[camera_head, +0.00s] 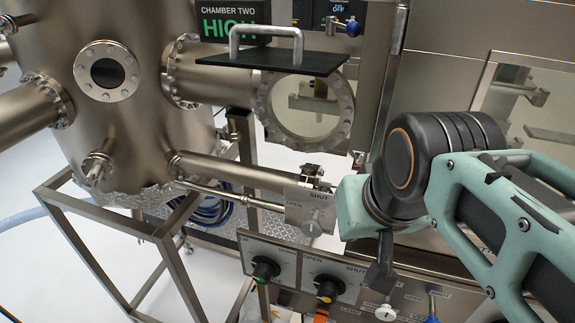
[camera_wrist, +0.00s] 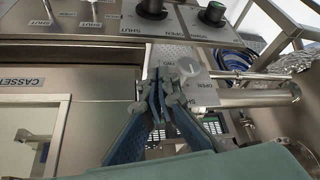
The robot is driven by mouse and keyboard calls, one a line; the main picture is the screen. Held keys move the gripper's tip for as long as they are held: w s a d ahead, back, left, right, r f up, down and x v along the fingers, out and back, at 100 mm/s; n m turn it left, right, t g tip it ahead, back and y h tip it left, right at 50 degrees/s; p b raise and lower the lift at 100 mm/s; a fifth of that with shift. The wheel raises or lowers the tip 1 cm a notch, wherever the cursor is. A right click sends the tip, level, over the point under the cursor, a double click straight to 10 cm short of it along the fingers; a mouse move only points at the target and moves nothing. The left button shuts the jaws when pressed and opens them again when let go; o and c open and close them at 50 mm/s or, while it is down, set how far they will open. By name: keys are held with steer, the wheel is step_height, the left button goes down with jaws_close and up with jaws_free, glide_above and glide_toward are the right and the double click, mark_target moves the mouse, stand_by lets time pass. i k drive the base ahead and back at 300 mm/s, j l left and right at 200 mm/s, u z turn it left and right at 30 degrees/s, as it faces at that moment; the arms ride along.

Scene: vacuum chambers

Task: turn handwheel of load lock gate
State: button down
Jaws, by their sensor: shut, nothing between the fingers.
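A metal plate (camera_head: 297,196) marked OPEN and SHUT sits on the tube beside the chamber in the head view. A small grey handwheel (camera_head: 312,228) is on its lower part.
A panel below the plate carries a green-capped knob (camera_head: 264,268), a black knob (camera_head: 328,287) and a white knob (camera_head: 386,312). A black lid with a handle (camera_head: 275,62) stands above. A steel frame (camera_head: 165,240) is at left. Open floor shows at far left.

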mark_target(329, 286)
steer(key=k+j+u, duration=0.1)
steer(key=k, duration=0.35)
steer(key=k+j+u, duration=0.15)
steer(key=k+j, duration=0.15)
steer(key=k+j+u, duration=0.1)
steer(key=k+j, duration=0.45)
steer(key=k+l, duration=0.1)
steer(key=l, duration=0.15)
